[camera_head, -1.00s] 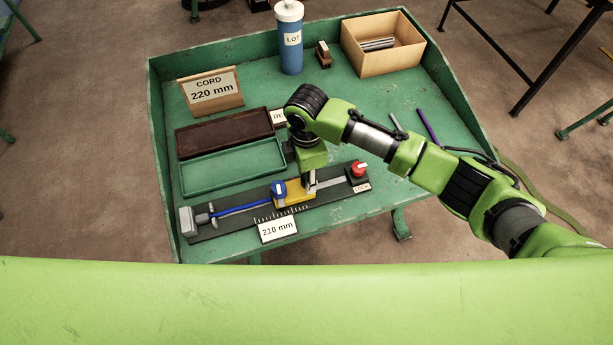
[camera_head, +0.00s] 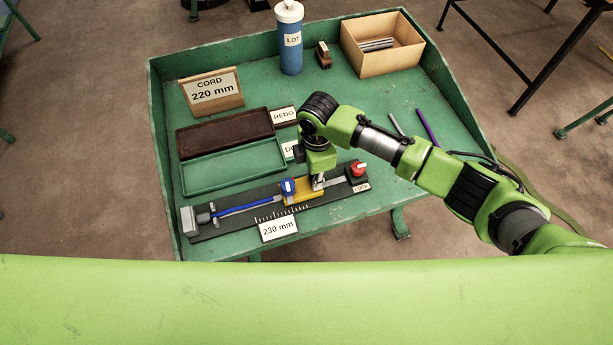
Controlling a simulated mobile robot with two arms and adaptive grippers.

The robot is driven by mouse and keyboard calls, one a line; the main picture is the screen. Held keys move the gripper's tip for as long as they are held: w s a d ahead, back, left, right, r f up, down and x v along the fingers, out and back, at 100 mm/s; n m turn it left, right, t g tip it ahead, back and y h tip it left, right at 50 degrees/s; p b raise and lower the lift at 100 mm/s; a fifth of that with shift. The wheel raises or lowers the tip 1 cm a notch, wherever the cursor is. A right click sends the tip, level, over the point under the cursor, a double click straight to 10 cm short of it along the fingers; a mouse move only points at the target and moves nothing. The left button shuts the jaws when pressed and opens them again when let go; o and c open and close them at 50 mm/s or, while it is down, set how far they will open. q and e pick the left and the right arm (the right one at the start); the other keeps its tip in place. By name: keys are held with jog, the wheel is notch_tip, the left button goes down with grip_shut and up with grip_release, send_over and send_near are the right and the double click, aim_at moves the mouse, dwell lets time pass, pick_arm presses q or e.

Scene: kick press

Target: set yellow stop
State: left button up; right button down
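The yellow stop (camera_head: 303,191) sits on the dark rail of the measuring fixture (camera_head: 240,224) at the table's front. A blue knob (camera_head: 288,186) is at its left end, and a blue cord (camera_head: 243,207) runs left from it. The label in front (camera_head: 279,228) reads 230 mm. The card at the back (camera_head: 212,90) reads CORD 220 mm. My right gripper (camera_head: 318,182) points down at the right part of the stop; its fingertips are small and partly hidden, so its grip is unclear. A red knob (camera_head: 358,169) marked LOCK stands right of it. My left gripper is not in view.
A brown tray (camera_head: 225,133) and a green tray (camera_head: 233,167) lie behind the fixture, with REDO and partly hidden labels. A blue LOT bottle (camera_head: 290,42), a small brown stamp (camera_head: 323,55) and a cardboard box (camera_head: 384,46) of rods stand at the back. A purple pen (camera_head: 428,127) lies right.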

jog(key=d, duration=0.2)
jog(key=w+d, duration=0.1)
jog(key=d, duration=0.1)
jog(key=w+d+p, duration=0.1)
jog(key=d, duration=0.1)
jog(key=c, duration=2)
grip_release()
jog(key=shift+o, duration=0.5)
jog(key=shift+d, duration=0.1)
jog(key=shift+r, duration=0.2)
notch_tip(320, 180, up, 12)
jog(key=shift+f, duration=0.15)
jog(key=shift+f, duration=0.1)
